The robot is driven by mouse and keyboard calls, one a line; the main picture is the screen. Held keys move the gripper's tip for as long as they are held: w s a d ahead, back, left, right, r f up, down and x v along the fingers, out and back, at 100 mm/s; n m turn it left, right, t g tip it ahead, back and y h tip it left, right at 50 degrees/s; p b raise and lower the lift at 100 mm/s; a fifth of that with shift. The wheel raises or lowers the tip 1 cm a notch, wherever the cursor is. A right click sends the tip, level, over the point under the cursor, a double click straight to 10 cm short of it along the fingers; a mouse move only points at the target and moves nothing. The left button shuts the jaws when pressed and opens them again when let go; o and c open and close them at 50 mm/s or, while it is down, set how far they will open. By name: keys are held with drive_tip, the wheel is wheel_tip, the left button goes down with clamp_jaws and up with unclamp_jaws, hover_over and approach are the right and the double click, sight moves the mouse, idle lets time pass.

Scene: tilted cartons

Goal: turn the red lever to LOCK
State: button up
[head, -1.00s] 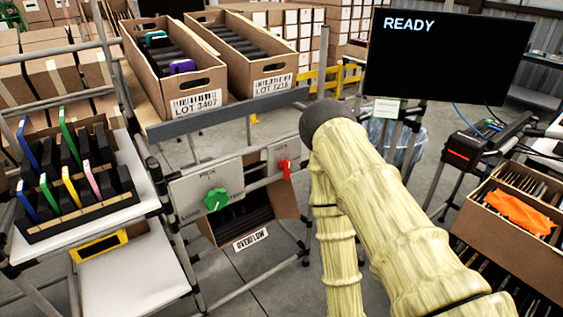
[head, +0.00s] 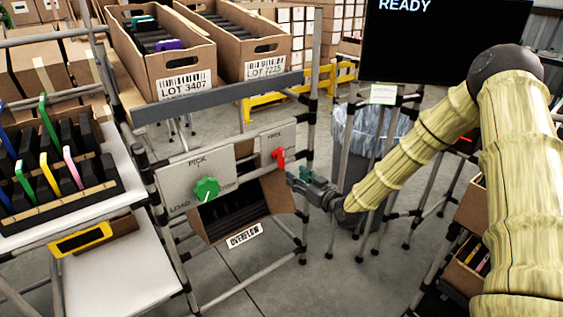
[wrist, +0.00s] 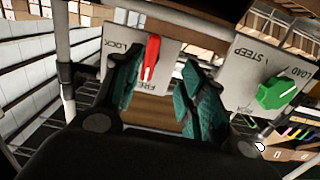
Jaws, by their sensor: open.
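The red lever (head: 278,155) sits on a small grey plate (head: 291,137) at the right end of the panel. In the wrist view the lever (wrist: 151,58) shows between my fingertips, its narrow end by the word FREE. The word LOCK (wrist: 117,47) is at the plate's left there. My gripper (head: 293,178) is open, just below and right of the lever in the head view. Its teal fingers (wrist: 161,72) stand on either side of the lever in the wrist view. I cannot tell whether either finger touches it.
A green knob (head: 206,189) is on the larger panel left of the lever. An overflow carton (head: 270,207) hangs below. Two tilted cartons (head: 183,84) stand on the shelf above. Frame posts (head: 309,130) rise beside the plate. A screen (head: 445,40) reads READY.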

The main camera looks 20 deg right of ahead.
sight(283, 158)
drive_tip(key=shift+t, duration=0.3)
drive_tip(key=x, duration=0.3)
drive_tip(key=r+x, duration=0.1)
drive_tip(key=x, duration=0.3)
drive_tip(key=d+r+x, duration=0.1)
drive_tip(key=x, duration=0.3)
drive_tip(key=shift+w, duration=0.4)
drive_tip(key=c, duration=0.8)
